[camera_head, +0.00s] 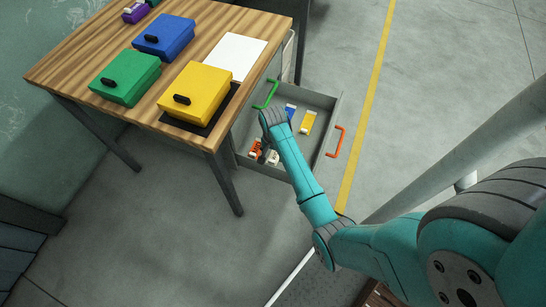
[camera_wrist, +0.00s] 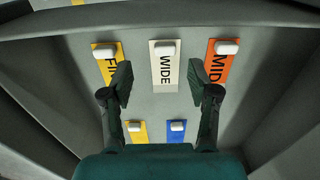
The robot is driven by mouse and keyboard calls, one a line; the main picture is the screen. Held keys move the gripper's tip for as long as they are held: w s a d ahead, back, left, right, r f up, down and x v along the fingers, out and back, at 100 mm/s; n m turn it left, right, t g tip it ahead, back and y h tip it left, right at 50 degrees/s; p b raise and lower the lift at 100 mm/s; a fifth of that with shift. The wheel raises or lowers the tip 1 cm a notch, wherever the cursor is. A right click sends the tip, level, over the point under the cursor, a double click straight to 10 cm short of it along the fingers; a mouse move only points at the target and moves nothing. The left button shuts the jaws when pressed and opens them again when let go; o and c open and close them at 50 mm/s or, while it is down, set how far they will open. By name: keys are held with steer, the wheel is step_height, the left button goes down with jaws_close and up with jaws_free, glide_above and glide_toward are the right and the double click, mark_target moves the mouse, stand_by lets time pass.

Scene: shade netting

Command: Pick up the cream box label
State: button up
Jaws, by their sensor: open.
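The cream box label (camera_wrist: 165,68) lies flat on the drawer floor in the wrist view, with the word WIDE and a white tab at its top end. It lies between a yellow label (camera_wrist: 107,66) and an orange label (camera_wrist: 218,62). My gripper (camera_wrist: 160,82) is open and empty above it, one finger to each side. The fingers partly cover the yellow and orange labels. In the head view a pale patch (camera_head: 272,157) beside the orange label appears to be the cream label, partly hidden by my gripper.
The labels lie in an open grey drawer (camera_head: 327,110) with raised walls; a second yellow label (camera_wrist: 137,133) and a blue label (camera_wrist: 178,134) lie closer to my wrist. The wooden table (camera_head: 85,50) beside it carries green, blue and yellow boxes.

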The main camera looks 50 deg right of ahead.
mark_target(271, 162)
steer(key=shift+w+a+f, duration=0.15)
steer(key=shift+f, duration=1.35)
steer(key=shift+w+a+f, duration=0.1)
steer(key=shift+w+f, duration=0.05)
steer(key=shift+f, duration=1.35)
steer(key=c, duration=0.8)
